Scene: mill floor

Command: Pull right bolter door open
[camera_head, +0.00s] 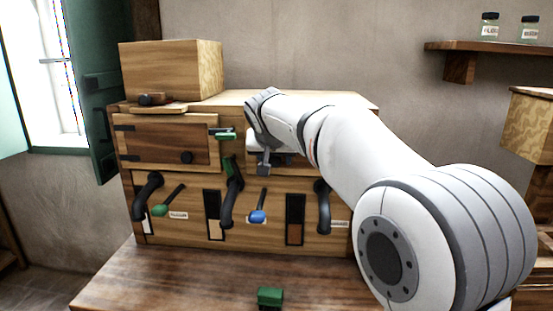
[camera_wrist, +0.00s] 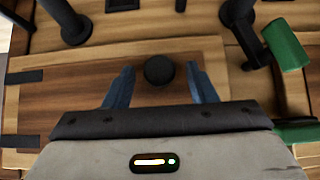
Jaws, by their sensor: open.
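The right bolter door (camera_wrist: 60,95) is a wooden panel with dark hinge straps, seen upside down in the wrist view. Its round dark knob (camera_wrist: 159,70) lies between my fingertips, with a gap on both sides. My gripper (camera_wrist: 161,74) is open, its two blue fingers apart and nothing held. In the head view my gripper (camera_head: 264,163) is in front of the right part of the wooden bolter (camera_head: 300,185). My arm hides most of the right door and its knob there. The left bolter door (camera_head: 150,140) is shut, with its own dark knob (camera_head: 186,157).
Green latch pieces (camera_head: 222,134) and a green lever (camera_head: 231,166) sit near the doors' middle. Black curved pipes (camera_head: 322,206) and a blue-tipped lever (camera_head: 257,216) stick out below. A green block (camera_head: 270,297) is on the wooden surface in front (camera_head: 190,280).

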